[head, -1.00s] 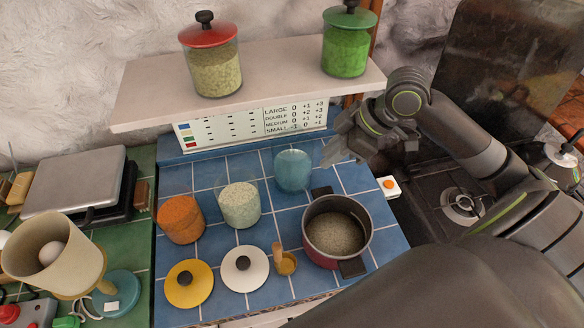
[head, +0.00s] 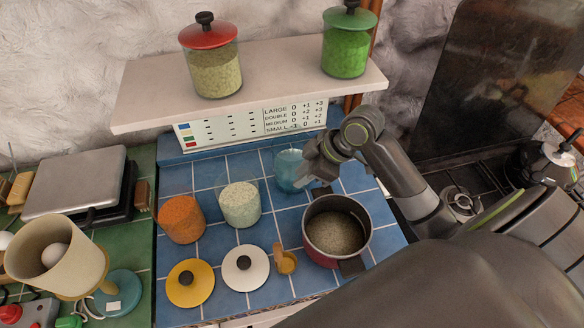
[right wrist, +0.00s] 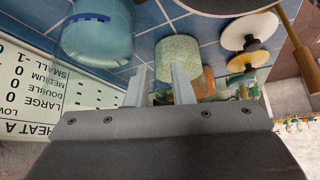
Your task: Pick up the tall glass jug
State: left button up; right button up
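The tall glass jug (head: 288,172), clear with blue contents, stands at the back of the blue-tiled counter, partly hidden by my right gripper. It also shows in the right wrist view (right wrist: 97,40), at the upper left, with a dark blue band on its glass. My right gripper (head: 308,178) is at the jug's right side in the head view. In the right wrist view its two fingers (right wrist: 160,72) are apart with nothing held between them, and the jug lies left of both. I cannot tell whether they touch it. My left gripper is not in view.
A dark-red pot (head: 336,232) stands close in front of my right gripper. Jars of pale grains (head: 239,206) and orange contents (head: 181,220) stand left of the jug. A shelf (head: 280,88) overhangs behind. Yellow (head: 190,284) and white (head: 245,268) lids lie in front.

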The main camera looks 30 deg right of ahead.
aim_at(292, 170)
jog(key=p+x, duration=0.1)
jog(key=x, duration=0.4)
jog(key=shift+f+p, duration=0.25)
jog(key=shift+p, duration=0.1)
jog(key=shift+d, duration=0.1)
grip_shut()
dwell(1.0)
jog(key=shift+w+r, duration=0.1)
jog(key=shift+r, duration=0.05)
